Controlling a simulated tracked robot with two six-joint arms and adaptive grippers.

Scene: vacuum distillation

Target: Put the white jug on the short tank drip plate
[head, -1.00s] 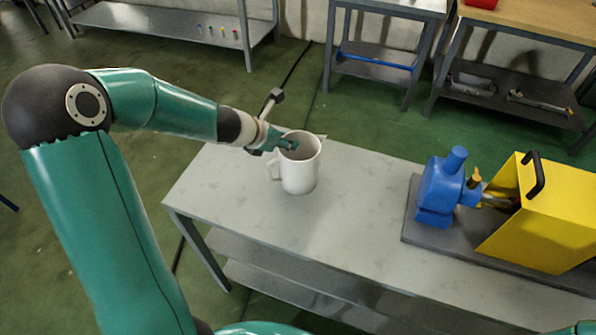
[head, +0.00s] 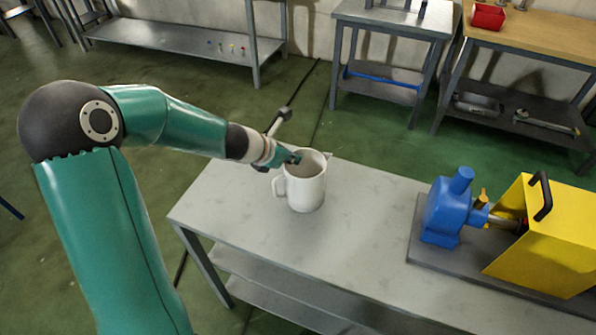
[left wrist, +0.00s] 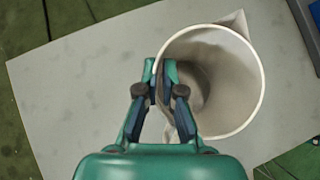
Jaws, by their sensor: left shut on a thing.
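The white jug (head: 306,186) stands upright at the left part of the grey table in the head view, its handle towards the left. In the left wrist view the jug (left wrist: 240,85) is seen from above, open and empty inside. My left gripper (head: 294,158) is at the jug's near-left rim, with one finger inside the wall and one outside. In the left wrist view the left gripper (left wrist: 163,85) is shut on the jug's wall. I cannot tell whether the jug touches the table. No short tank drip plate can be made out. My right gripper is not in view.
A blue pump (head: 446,207) and a yellow housing (head: 545,240) sit on a dark base at the table's right. The grey table (head: 360,225) is bare between jug and base. Other benches stand behind, one with a red bin (head: 488,16).

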